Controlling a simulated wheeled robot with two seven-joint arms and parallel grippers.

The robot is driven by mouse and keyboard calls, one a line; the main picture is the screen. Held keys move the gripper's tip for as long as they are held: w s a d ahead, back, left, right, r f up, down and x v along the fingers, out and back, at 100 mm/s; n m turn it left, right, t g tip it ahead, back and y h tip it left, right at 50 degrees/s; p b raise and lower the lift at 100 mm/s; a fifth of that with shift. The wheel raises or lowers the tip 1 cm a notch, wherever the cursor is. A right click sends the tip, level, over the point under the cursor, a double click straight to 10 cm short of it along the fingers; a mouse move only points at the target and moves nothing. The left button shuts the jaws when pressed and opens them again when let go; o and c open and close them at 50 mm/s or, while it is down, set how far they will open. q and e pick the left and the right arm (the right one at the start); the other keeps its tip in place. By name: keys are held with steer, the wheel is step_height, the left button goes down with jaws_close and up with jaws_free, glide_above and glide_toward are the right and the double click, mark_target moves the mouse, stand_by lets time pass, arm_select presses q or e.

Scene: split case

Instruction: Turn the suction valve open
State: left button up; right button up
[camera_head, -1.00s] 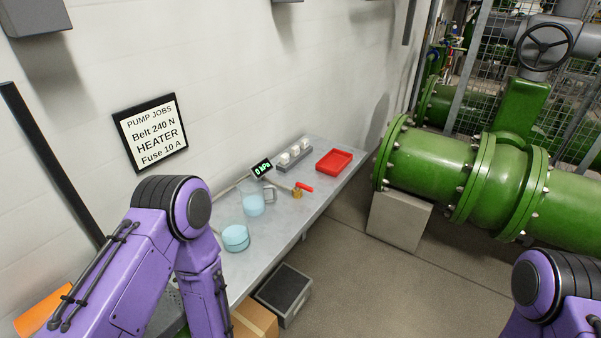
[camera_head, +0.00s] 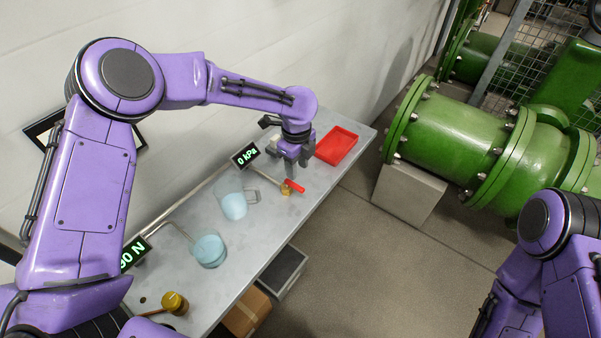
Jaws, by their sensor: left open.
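The suction valve has a red lever handle (camera_head: 296,187) on a small brass body (camera_head: 286,188). It sits on the grey bench (camera_head: 270,235) at the end of a thin pipe. The lever points up and to the left from its right end. My left gripper (camera_head: 292,168) is open and empty, pointing down just behind the valve, its fingers close above the handle in the picture. Whether they touch it cannot be told. A display (camera_head: 245,156) left of the valve reads 0 kPa. My right gripper is out of the picture.
A clear jug (camera_head: 232,198) and a pale blue round pot (camera_head: 209,250) stand left of the valve. A red tray (camera_head: 337,145) lies to its right. A brass knob (camera_head: 175,303) is at the near end. Green pipework (camera_head: 450,135) stands across the floor.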

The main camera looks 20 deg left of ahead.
mark_target(297, 186)
arm_select(q)
step_height(297, 186, down, 7)
steer(key=shift+w+f+p, duration=0.1)
steer(key=shift+f+p, duration=0.1)
steer(key=shift+p, duration=0.5)
steer(key=shift+s+r, duration=0.3)
steer(key=shift+s, duration=0.1)
steer(key=shift+c, duration=0.3)
steer(key=shift+s+r, duration=0.1)
steer(key=shift+s, duration=0.05)
steer(key=c, duration=0.6)
jaws_close()
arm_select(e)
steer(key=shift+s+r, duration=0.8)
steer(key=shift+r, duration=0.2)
